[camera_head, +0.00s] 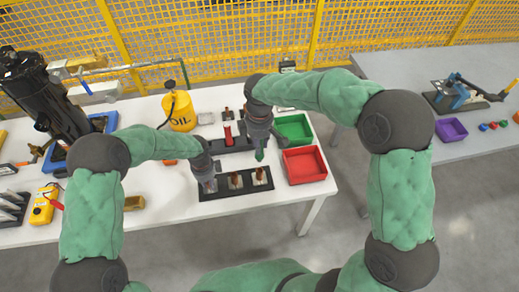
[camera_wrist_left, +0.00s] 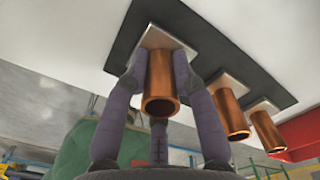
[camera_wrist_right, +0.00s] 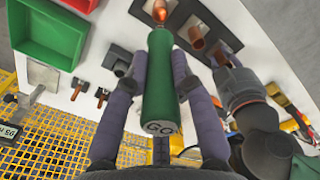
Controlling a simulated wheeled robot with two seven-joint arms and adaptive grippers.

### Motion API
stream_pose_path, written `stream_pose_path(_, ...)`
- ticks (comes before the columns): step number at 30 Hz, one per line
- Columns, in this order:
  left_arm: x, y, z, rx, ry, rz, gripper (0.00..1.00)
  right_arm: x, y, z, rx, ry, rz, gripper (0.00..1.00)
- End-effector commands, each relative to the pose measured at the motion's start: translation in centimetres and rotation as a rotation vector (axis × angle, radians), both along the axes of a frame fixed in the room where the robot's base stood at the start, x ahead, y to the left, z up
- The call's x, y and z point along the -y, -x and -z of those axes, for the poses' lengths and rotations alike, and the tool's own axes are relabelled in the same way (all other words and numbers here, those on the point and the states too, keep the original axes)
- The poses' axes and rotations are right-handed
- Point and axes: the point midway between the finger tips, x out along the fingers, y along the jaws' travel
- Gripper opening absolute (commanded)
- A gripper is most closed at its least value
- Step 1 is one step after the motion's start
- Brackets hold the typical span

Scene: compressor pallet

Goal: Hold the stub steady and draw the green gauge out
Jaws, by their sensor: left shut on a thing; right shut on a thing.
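Three copper stubs stand in a row on a black plate (camera_head: 214,208) at the front of the white table. My left gripper (camera_head: 209,184) is shut around the leftmost stub (camera_wrist_left: 160,88), whose open end shows in the left wrist view. The middle stub (camera_head: 236,181) and right stub (camera_head: 259,176) are free. My right gripper (camera_wrist_right: 160,72) is shut on the green gauge (camera_wrist_right: 159,90), marked "GO" on its end. In the head view the gauge's lower end (camera_head: 260,156) hangs over the right stub, seemingly apart from it. Most of the gauge is hidden there.
A red bin (camera_head: 305,178) is just right of the plate, with a green bin (camera_head: 306,139) behind it. A red-handled tool (camera_head: 228,136) stands in a black holder behind the plate. A yellow oil can (camera_head: 180,113) stands farther back.

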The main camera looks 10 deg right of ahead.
Motion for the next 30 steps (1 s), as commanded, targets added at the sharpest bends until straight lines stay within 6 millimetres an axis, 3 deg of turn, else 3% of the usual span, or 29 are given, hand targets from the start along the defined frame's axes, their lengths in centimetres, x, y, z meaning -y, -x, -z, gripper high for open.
stream_pose_path(9, 0.0, 0.0, 0.0, 0.0, 0.0, 0.0, 0.0, 0.0, 0.0, -0.4, 0.0, 0.0, 0.001, 0.0)
stream_pose_path(10, 0.0, 0.0, 0.0, 0.0, 0.0, 0.0, 0.32, 0.0, 0.0, -0.4, 0.0, 0.0, 0.001, 0.0)
stream_pose_path(12, 0.0, 0.0, 0.0, 0.0, 0.0, 0.0, 0.52, 0.0, 0.0, -0.4, 0.0, 0.0, 0.001, 0.0)
stream_pose_path(13, 0.0, 0.0, 0.0, 0.0, 0.0, 0.0, 0.54, 0.0, 0.0, -0.4, 0.0, 0.0, 0.001, 0.0)
stream_pose_path(23, 0.0, 0.0, -0.1, 0.0, 0.0, 0.0, 0.54, 0.0, 0.0, -0.4, 0.0, 0.0, 0.001, 0.0)
stream_pose_path(30, 0.0, -0.1, -2.9, 0.004, 0.0, 0.0, 0.54, 0.0, 0.0, -0.4, 0.0, 0.0, 0.001, 0.0)
